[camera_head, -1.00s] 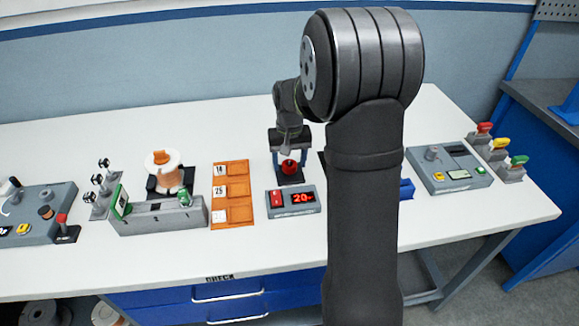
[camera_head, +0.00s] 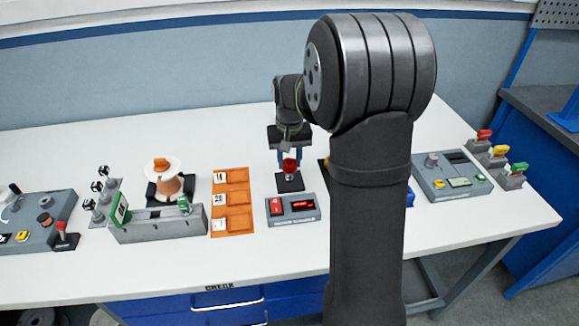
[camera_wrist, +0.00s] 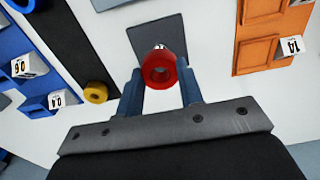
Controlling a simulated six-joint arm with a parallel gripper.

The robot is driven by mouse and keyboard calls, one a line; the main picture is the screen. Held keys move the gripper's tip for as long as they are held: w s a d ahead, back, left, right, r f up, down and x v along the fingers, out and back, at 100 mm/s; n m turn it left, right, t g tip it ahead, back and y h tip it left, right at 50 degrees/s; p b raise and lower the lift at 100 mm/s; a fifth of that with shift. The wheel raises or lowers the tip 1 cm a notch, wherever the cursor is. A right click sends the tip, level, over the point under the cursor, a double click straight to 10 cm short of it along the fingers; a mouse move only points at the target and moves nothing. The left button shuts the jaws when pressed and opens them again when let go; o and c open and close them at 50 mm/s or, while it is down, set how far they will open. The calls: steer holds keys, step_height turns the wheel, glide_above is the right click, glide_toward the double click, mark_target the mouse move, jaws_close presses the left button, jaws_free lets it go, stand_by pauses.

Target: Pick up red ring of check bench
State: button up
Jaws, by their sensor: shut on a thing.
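The red ring (camera_wrist: 159,70) is between the two blue fingers of my gripper (camera_wrist: 160,92) in the wrist view, seen face-on with its hole showing. My gripper is shut on it. In the head view the red ring (camera_head: 290,164) shows below my gripper (camera_head: 290,155), just above a small post on a dark square base (camera_head: 290,183). The dark base also shows behind the ring in the wrist view (camera_wrist: 146,40). The check bench (camera_head: 150,270) is the white table with a "CHECK" label on its front edge.
A grey box with a red display (camera_head: 293,209) stands just in front of the dark base. An orange tray with number tags (camera_head: 233,200) is to its left. In the wrist view a yellow ring (camera_wrist: 96,92) lies left of my gripper.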

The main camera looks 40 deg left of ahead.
steer(key=w+d+r, duration=0.3)
steer(key=d+r, duration=0.4)
steer(key=d, duration=0.4)
steer(key=shift+d+r, duration=0.15)
steer(key=shift+r, duration=0.2)
steer(key=shift+r, duration=2.5)
steer(key=w+d+f+m, duration=0.3)
steer(key=w+d, duration=0.5)
steer(key=w+d+f+m, duration=0.3)
steer(key=w+d+f, duration=0.1)
steer(key=w+d, duration=0.5)
steer(key=w+d+f+m, duration=0.2)
steer(key=w+d+f, duration=0.1)
steer(key=w+d, duration=0.5)
steer(key=shift+w+d+f+m, duration=0.15)
steer(key=shift+w+d+m, duration=0.25)
steer(key=shift+d, duration=0.15)
steer(key=shift+w+d+f, duration=0.35)
steer(key=shift+d+f, duration=0.15)
steer(key=shift+f, duration=0.15)
steer(key=shift+w+d+f, duration=0.35)
steer(key=shift+d+f, duration=0.1)
steer(key=shift+f, duration=0.15)
